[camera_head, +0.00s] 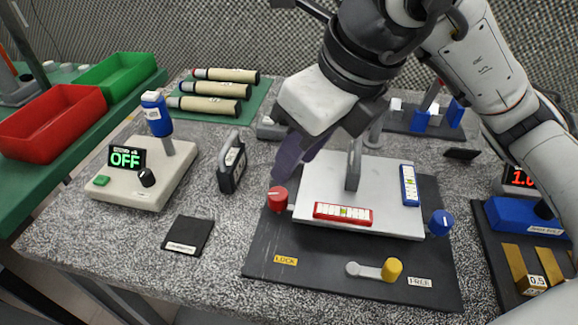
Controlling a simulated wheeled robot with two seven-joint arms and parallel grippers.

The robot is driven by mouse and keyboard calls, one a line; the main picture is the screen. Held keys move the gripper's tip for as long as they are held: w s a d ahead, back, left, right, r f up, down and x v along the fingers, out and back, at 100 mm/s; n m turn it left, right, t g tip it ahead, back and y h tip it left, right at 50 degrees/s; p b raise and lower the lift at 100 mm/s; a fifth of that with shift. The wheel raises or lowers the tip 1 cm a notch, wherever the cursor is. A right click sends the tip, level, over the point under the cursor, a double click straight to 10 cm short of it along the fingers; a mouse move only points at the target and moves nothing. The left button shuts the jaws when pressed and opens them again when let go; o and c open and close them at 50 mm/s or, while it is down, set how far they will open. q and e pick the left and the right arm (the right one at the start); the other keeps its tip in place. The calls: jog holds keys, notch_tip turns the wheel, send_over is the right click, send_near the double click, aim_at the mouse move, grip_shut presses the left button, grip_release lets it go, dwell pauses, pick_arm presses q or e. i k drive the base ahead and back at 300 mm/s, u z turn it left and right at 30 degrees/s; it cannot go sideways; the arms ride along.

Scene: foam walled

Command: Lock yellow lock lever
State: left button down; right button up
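The yellow lock lever is a short grey bar with a yellow knob (392,269) at its right end. It lies at the front of a black base board (300,240), pointing right, toward the white FREE label (419,282). The yellow LOCK label (285,260) is to its left. My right gripper (290,165) comes in from the upper right, its dark purple fingers pointing down above the back left of the board, away from the lever. The finger gap is not clear from this angle. I cannot make out my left gripper.
A white plate (315,185) with a red level (343,213), a blue level (409,185) and an upright post stands behind the lever. A red knob (277,199) and a blue knob (440,222) flank it. A blue weight block (525,217) is at right.

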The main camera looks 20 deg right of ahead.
aim_at(390, 271)
jog(key=k, duration=1.5)
